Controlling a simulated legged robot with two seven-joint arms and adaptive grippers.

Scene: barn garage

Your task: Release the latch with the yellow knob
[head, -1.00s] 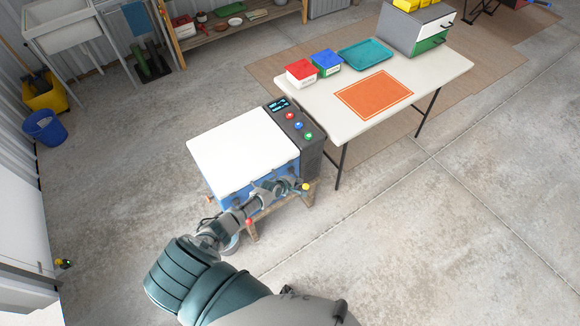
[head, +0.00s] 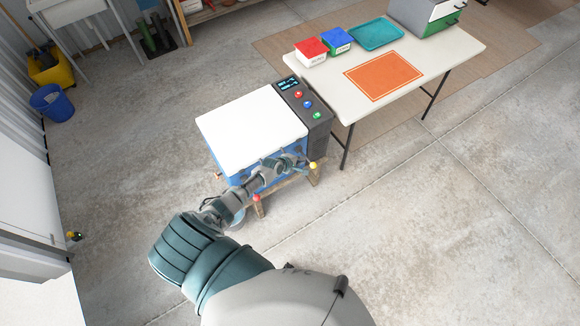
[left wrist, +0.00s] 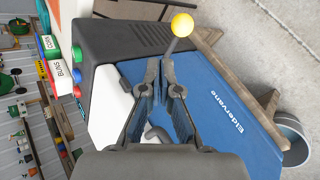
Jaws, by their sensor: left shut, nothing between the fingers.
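The yellow knob (head: 313,166) sits at the front right corner of a blue machine (left wrist: 232,122) with a white lid (head: 250,128). In the left wrist view the yellow knob (left wrist: 182,24) tops a short grey rod, just beyond my fingertips. My left gripper (head: 298,163) is at the machine's front, close to the knob; in the wrist view its fingers (left wrist: 160,72) are shut, with nothing held. The knob looks apart from the fingertips. A red knob (head: 257,198) is at the machine's front left, beside my arm. My right gripper is out of view.
A dark control panel (head: 305,104) with coloured buttons is on the machine's right side. A white table (head: 440,77) stands close behind it, bearing an orange mat (head: 384,76), a red box (head: 311,51), a blue box (head: 336,41) and a teal tray (head: 376,34). Floor to the right is clear.

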